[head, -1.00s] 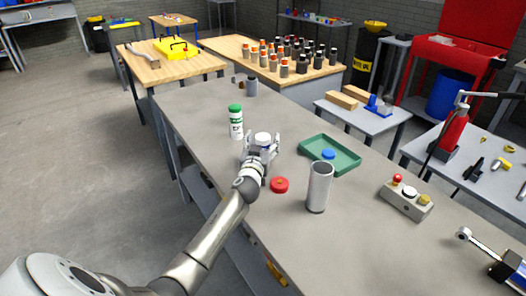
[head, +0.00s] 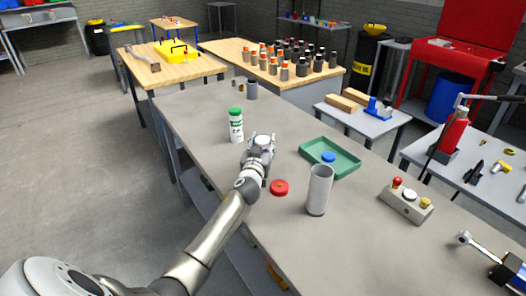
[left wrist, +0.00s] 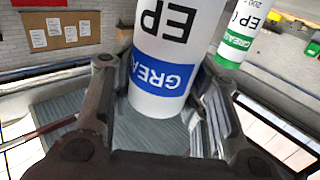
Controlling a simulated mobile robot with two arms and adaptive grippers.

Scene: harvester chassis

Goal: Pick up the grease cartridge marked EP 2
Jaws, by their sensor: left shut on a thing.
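My left gripper (head: 260,145) is shut on a white grease cartridge (head: 263,139) that stands on the grey bench. In the left wrist view the held cartridge (left wrist: 165,55) has a blue band reading GREA and the letters EP above it; its number is out of sight. The gripper's fingers (left wrist: 160,95) flank it on both sides. A second white cartridge with a green cap (head: 236,125) stands to the left and apart; it also shows in the left wrist view (left wrist: 240,35) with a green band and EP. My right gripper is not in view.
A red round lid (head: 279,187), a grey cylinder (head: 319,190) and a green tray (head: 345,166) holding a blue lid lie to the right of the gripper. A button box (head: 407,201) sits further right. The far left bench top is mostly clear.

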